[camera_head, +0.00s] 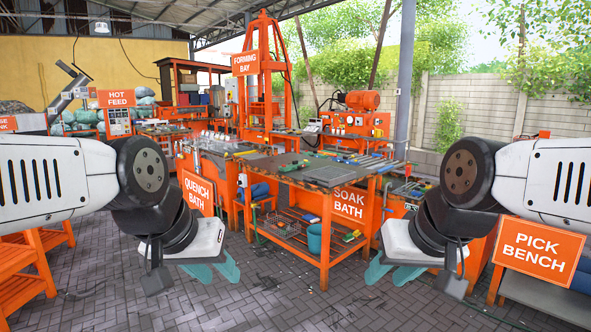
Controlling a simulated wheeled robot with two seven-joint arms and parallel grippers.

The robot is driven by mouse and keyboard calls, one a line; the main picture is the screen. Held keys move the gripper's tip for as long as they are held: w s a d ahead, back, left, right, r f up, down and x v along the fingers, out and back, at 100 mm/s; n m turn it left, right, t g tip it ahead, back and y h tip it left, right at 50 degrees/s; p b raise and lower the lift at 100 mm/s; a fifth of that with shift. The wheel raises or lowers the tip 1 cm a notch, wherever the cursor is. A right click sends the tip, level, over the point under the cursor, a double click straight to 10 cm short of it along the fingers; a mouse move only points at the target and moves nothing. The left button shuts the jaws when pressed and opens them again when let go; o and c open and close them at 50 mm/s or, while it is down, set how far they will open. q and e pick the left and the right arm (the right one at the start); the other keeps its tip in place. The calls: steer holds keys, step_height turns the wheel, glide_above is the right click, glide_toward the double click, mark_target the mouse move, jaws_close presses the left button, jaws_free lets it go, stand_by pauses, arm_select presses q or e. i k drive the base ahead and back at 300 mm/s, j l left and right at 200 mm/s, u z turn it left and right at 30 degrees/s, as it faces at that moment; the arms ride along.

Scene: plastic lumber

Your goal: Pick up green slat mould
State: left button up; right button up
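Several long, thin slat-like pieces in different colours lie on the dark top of the orange Soak Bath bench (325,173). A small green piece (293,166) lies near the middle left of that top. It is too small to tell whether it is the green slat mould. My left gripper (217,272) has its teal fingers spread, in front of the bench and to its left. My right gripper (392,274) also has its teal fingers spread, in front and to the right. Both are empty, low, and apart from the bench.
A lower shelf under the bench holds a teal bucket (315,238) and small items. The Quench Bath sign (198,194) stands left. The Pick Bench sign (538,249) is at the right, partly behind my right arm. Paved floor (255,302) is clear in front.

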mark_target(295, 167)
steer(key=i+j+u, duration=0.65)
steer(key=i, duration=0.15)
steer(key=i+u, duration=0.3)
steer(key=i, duration=0.15)
steer(key=i+j+u, duration=0.1)
steer(key=i+u, duration=0.15)
steer(key=i, duration=3.8)
steer(key=i+z, duration=0.1)
steer(key=i, duration=0.35)
steer(key=i+j+z, duration=0.15)
steer(key=i, duration=0.25)
steer(key=i+j+z, duration=0.1)
steer(key=i, duration=0.35)
steer(key=i+j+z, duration=0.15)
steer(key=i, duration=0.25)
steer(key=i+j+z, duration=0.7)
steer(key=i+z, duration=0.15)
steer(key=z, duration=0.45)
steer(key=l+z, duration=0.4)
steer(key=i+l+z, duration=0.1)
steer(key=l+z, duration=0.35)
steer(key=i+l+z, duration=0.15)
steer(key=l+z, duration=0.25)
steer(key=j, duration=0.1)
